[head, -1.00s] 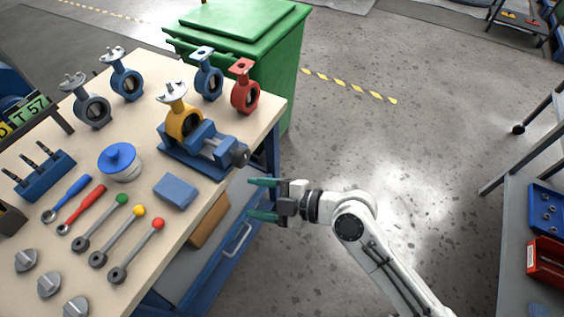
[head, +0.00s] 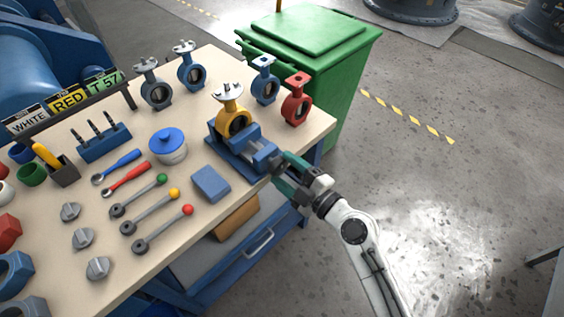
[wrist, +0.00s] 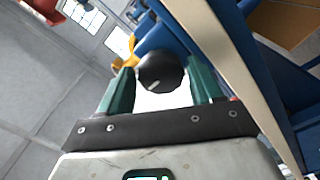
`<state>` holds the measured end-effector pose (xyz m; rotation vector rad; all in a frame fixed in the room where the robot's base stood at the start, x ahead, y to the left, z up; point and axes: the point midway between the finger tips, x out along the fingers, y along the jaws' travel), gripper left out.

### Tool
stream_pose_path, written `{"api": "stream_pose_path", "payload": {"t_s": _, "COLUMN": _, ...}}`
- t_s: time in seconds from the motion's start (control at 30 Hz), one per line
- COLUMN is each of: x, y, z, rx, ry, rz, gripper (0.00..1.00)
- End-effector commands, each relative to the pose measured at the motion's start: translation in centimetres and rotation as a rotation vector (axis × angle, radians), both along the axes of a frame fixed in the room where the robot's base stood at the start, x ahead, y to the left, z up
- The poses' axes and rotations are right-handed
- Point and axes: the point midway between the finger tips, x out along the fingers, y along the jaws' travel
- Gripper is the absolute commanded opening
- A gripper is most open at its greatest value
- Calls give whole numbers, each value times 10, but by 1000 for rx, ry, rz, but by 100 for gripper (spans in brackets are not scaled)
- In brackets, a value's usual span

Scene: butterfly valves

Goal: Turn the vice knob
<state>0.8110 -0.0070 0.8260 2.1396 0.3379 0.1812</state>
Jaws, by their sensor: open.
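The blue vice (head: 238,150) sits at the right edge of the workbench, holding the yellow butterfly valve (head: 233,119) in its jaws. Its dark round knob (wrist: 160,72) shows in the wrist view, between the two green fingers of my gripper (wrist: 160,88). A pale mark shows on the knob's face. The fingers are open, one on each side of the knob; I cannot tell whether either touches it. In the head view my gripper (head: 287,172) is at the vice's right end and mostly hides the knob.
The workbench (head: 180,222) holds a blue block (head: 211,184), a blue-lidded pot (head: 168,146), several levers and other valves, including a red one (head: 297,101). A green bin (head: 350,95) stands behind the bench.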

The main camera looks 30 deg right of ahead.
Motion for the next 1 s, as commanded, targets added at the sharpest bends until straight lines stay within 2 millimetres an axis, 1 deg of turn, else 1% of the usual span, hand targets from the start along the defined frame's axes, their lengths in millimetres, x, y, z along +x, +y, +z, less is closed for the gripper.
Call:
{"api": "stream_pose_path", "payload": {"t_s": 0.03, "x": 6, "y": 2, "z": 2, "rx": 0, "ry": -1, "rz": 1, "gripper": 65}}
{"api": "stream_pose_path", "payload": {"t_s": 0.1, "x": 11, "y": 4, "z": 1, "rx": 0, "ry": 1, "rz": 1, "gripper": 65}}
{"api": "stream_pose_path", "payload": {"t_s": 0.2, "x": 15, "y": 5, "z": 0, "rx": -1, "ry": 0, "rz": 0, "gripper": 65}}
{"api": "stream_pose_path", "payload": {"t_s": 0.5, "x": 16, "y": 6, "z": -1, "rx": 0, "ry": 1, "rz": 1, "gripper": 64}}
{"api": "stream_pose_path", "payload": {"t_s": 0.87, "x": 16, "y": 6, "z": -1, "rx": 0, "ry": 1, "rz": 1, "gripper": 29}}
{"api": "stream_pose_path", "payload": {"t_s": 0.9, "x": 16, "y": 6, "z": -1, "rx": 0, "ry": 1, "rz": 1, "gripper": 27}}
{"api": "stream_pose_path", "payload": {"t_s": 1.0, "x": 16, "y": 6, "z": -1, "rx": 2, "ry": 3, "rz": 1, "gripper": 27}}
